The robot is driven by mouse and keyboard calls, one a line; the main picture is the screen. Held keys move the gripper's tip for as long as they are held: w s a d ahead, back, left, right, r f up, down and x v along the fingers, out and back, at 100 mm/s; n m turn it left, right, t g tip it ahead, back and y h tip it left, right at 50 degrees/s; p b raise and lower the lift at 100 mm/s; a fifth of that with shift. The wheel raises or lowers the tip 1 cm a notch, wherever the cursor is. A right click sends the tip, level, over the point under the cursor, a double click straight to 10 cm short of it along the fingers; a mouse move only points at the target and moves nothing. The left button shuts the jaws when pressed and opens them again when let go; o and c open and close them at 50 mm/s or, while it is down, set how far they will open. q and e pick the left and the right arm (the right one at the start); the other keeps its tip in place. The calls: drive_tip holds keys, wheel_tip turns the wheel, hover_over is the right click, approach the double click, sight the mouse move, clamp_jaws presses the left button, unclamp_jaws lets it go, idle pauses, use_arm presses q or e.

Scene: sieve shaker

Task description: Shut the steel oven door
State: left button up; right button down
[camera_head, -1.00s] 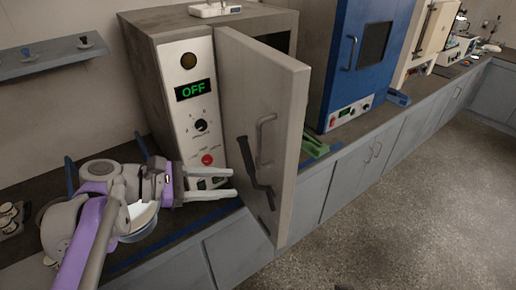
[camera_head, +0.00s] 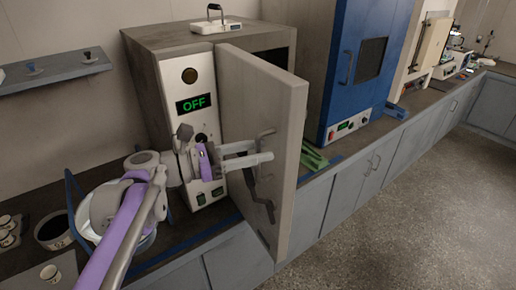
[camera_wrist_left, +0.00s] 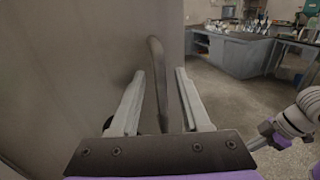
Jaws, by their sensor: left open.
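The steel oven door (camera_head: 262,92) stands open, swung out toward me from the oven (camera_head: 150,80). My left gripper (camera_head: 266,152) is open at the handle, in front of the door face. In the left wrist view the handle (camera_wrist_left: 156,75) stands between the two open fingers of the left gripper (camera_wrist_left: 158,72), beside the grey door (camera_wrist_left: 70,60). Contact with the fingers cannot be told.
A blue oven (camera_head: 350,70) stands to the right on the same bench. A green object (camera_head: 314,158) lies behind the door edge. Cups (camera_head: 8,230) and a dark pot (camera_head: 54,232) stand at the left. The floor (camera_head: 420,200) in front is clear.

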use_arm(q)
drive_tip(key=shift+d, duration=0.3)
clamp_jaws()
idle(1.3)
